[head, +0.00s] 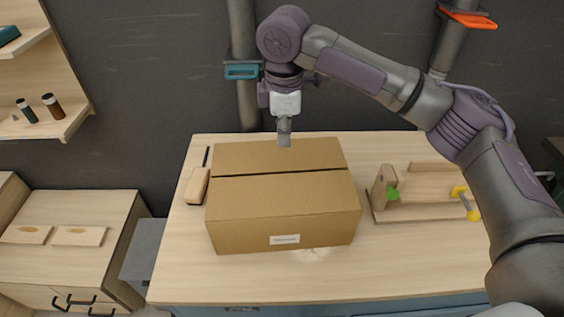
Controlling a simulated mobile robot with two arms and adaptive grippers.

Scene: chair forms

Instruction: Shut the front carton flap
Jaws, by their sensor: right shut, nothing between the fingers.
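A brown cardboard carton (284,230) stands on the wooden table, with a small white label on its front face. Its front flap (282,194) lies down over the top, about level as far as I can tell. The back flap (240,158) also lies over the top. A narrow dark gap runs between the two flaps. My right gripper (284,141) points down with its fingers shut and empty, over the back flap near its far edge. I cannot tell whether the fingertips touch the cardboard. My left gripper is not in view.
On the table (400,270), a wooden block-like tool (196,186) lies close left of the carton. A wooden fixture (420,192) with green and yellow parts stands to its right. The table front is clear. A side cabinet (80,215) stands left.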

